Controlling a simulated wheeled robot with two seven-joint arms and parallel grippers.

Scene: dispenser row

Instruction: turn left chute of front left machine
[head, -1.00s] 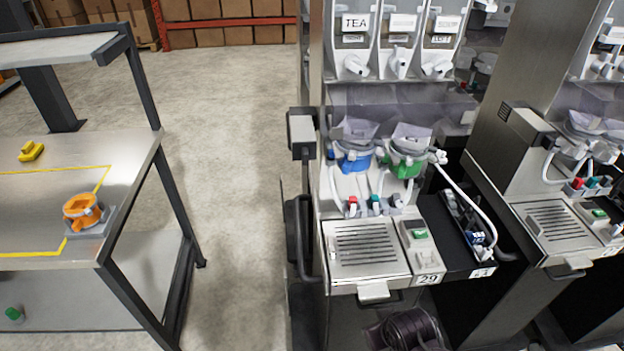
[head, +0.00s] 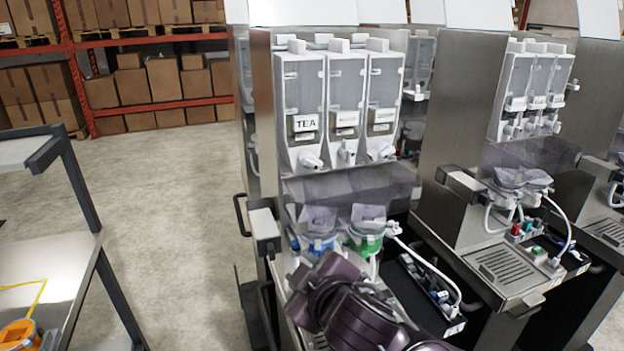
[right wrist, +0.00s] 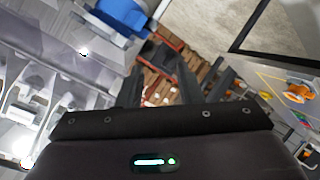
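The front left machine (head: 262,100) has a row of three white canisters, the left one labelled TEA (head: 305,124). The left chute (head: 311,160), a small white spout, hangs under the TEA canister and points down to the right. My right arm (head: 350,305) rises from the bottom in the head view, in front of the machine's lower part and below the chutes. Its fingers cannot be made out there. In the right wrist view my right gripper (right wrist: 176,82) has its fingers apart with nothing between them. My left gripper is not in view.
Under the canisters are mixing bowls with a blue collar (head: 318,246) and a green collar (head: 366,243). A white hose (head: 425,262) curves at their right. A second machine (head: 505,225) stands to the right. A metal table (head: 55,270) is at left, with bare floor between.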

